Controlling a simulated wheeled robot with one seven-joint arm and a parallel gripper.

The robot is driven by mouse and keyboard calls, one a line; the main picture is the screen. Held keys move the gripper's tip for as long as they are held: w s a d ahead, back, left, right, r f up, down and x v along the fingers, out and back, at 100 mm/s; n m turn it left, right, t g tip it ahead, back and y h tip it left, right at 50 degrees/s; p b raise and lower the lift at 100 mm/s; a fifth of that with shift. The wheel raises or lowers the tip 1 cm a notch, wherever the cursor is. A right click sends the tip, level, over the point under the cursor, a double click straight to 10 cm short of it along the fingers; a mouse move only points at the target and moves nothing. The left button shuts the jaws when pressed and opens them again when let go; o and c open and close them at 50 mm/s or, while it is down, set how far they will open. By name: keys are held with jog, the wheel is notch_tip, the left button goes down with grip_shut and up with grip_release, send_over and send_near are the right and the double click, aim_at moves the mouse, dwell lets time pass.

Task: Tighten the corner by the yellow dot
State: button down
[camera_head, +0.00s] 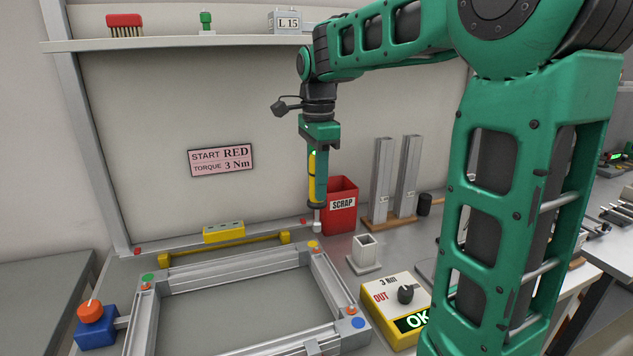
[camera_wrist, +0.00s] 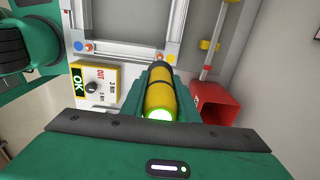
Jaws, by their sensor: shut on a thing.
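My gripper (camera_head: 318,178) points down and is shut on a yellow and black driver (camera_wrist: 160,95) with a lit green ring. The driver's silver tip hangs near the frame's far right corner; I cannot tell whether it touches. The aluminium frame (camera_head: 225,268) lies on the bench. The yellow dot (camera_head: 313,244) is at that far right corner, beside an orange screw; the dot also shows in the wrist view (camera_wrist: 171,58). The green dot (camera_head: 147,277) marks the far left corner and the blue dot (camera_head: 357,323) the near right one.
A torque box (camera_head: 395,305) reads 3 Nm and shows a lit green OK. A red scrap bin (camera_head: 341,207) stands right behind the driver. A small grey holder (camera_head: 365,252) and upright profiles (camera_head: 382,180) are to the right. A sign (camera_head: 220,160) reads START RED, TORQUE 3 Nm.

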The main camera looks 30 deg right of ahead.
aim_at(317, 208)
jog(key=shift+f, duration=2.05)
jog(key=shift+s+a+f, duration=0.1)
jog(key=shift+f, duration=1.15)
dwell(1.5)
jog(key=shift+r, duration=2.6)
